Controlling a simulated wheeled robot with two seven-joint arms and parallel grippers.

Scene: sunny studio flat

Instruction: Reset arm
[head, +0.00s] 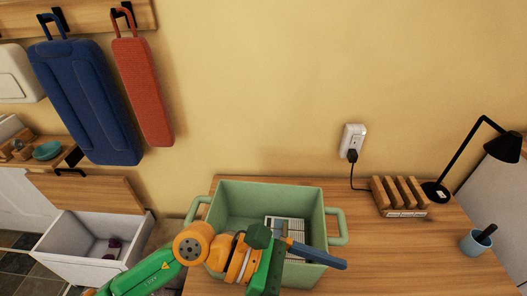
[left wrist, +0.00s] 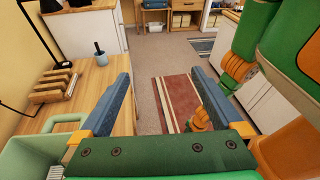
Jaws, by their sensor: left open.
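My left arm, green and orange, reaches in from the lower left in the head view. My left gripper (head: 338,262) is over the front right of a green two-handled crate (head: 230,193), its blue fingers pointing right. In the left wrist view the gripper (left wrist: 160,76) has its two blue fingers spread wide apart with nothing between them. The crate's edge and handle (left wrist: 66,122) show at lower left there. My right gripper is not seen in either view.
The crate holds a pale slotted object (head: 284,223), partly hidden by my arm. The wooden table (head: 420,262) carries a wooden rack (head: 398,193), a black lamp (head: 463,158) and a blue cup (head: 474,243). An open white drawer (head: 85,262) is at left.

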